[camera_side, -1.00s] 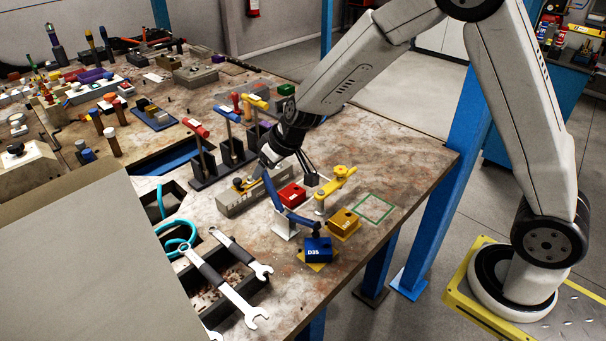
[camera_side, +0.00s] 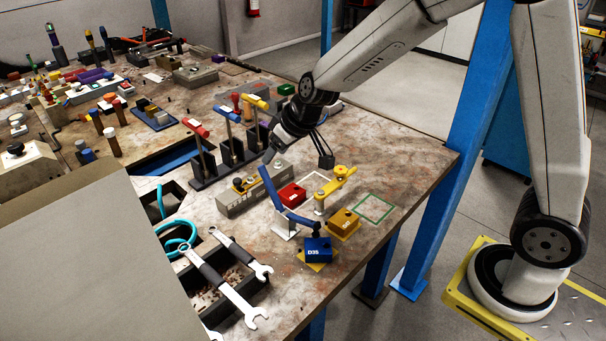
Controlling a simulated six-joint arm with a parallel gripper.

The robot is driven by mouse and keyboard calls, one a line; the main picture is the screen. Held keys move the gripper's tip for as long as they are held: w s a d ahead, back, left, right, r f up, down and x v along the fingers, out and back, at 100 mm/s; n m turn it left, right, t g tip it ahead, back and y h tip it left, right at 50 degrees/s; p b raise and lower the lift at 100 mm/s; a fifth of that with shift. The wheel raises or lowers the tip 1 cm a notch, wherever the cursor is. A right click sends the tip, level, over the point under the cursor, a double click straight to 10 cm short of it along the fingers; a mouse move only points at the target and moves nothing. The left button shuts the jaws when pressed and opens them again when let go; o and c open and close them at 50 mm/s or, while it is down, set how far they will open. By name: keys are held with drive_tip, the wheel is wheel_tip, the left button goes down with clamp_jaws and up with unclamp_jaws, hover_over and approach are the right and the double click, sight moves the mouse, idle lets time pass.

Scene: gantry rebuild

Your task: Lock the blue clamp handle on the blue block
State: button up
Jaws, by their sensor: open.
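The blue clamp handle (camera_side: 271,187) stands raised and tilted on a white clamp base (camera_side: 284,231). The clamp's blue arm (camera_side: 300,218) reaches right to a dark tip above the blue block (camera_side: 314,254), which is marked D35 and sits on a yellow plate. Whether the tip touches the block I cannot tell. My gripper (camera_side: 297,157) is open and empty, above and behind the handle, with one finger near the handle's upper end in the picture. I see no contact with the handle.
A red block (camera_side: 292,194) and a yellow clamp (camera_side: 334,187) stand behind the blue clamp. A yellow block (camera_side: 344,222) is to its right. A grey fixture (camera_side: 246,196) is at left, and wrenches (camera_side: 228,287) lie at front left. The green-outlined square (camera_side: 375,207) is empty.

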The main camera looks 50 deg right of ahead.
drive_tip(key=shift+w+a, duration=0.1)
drive_tip(key=shift+w, duration=0.05)
drive_tip(key=c, duration=0.7)
drive_tip(key=shift+w+a, duration=0.1)
drive_tip(key=shift+w, duration=0.1)
clamp_jaws()
drive_tip(key=w+a+r+g+h, duration=0.1)
drive_tip(key=w+r+g, duration=0.2)
drive_tip(key=w, duration=0.6)
drive_tip(key=shift+w+a+r+g, duration=0.25)
drive_tip(key=shift+w+r+g, duration=0.1)
drive_tip(key=shift+g, duration=1.05)
